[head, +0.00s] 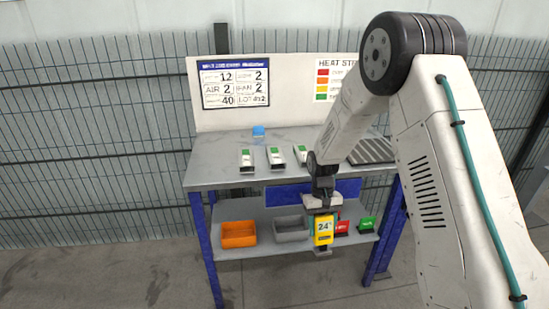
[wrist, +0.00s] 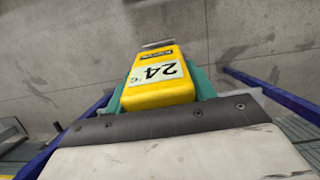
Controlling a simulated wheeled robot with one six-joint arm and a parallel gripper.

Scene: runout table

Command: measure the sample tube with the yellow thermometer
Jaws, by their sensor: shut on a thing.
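My gripper (head: 322,201) is shut on the yellow thermometer (head: 323,231) and holds it in front of the table, below the level of its top. The thermometer's display reads 24. In the wrist view the thermometer (wrist: 158,82) sits between the teal fingers, its 24 °C display upside down. Three short pale pieces with green labels stand on the tabletop: a left one (head: 247,160), a middle one (head: 275,157) and a right one (head: 301,153). Their open ends look dark. I cannot tell which piece is the sample tube. The thermometer is apart from all of them.
The grey tabletop (head: 215,172) has a small blue object (head: 258,131) at the back and a dark ribbed pad (head: 372,151) at right. The lower shelf holds an orange bin (head: 238,235), a grey bin (head: 291,229), and red (head: 342,228) and green (head: 367,225) items. A printed board (head: 290,115) stands behind.

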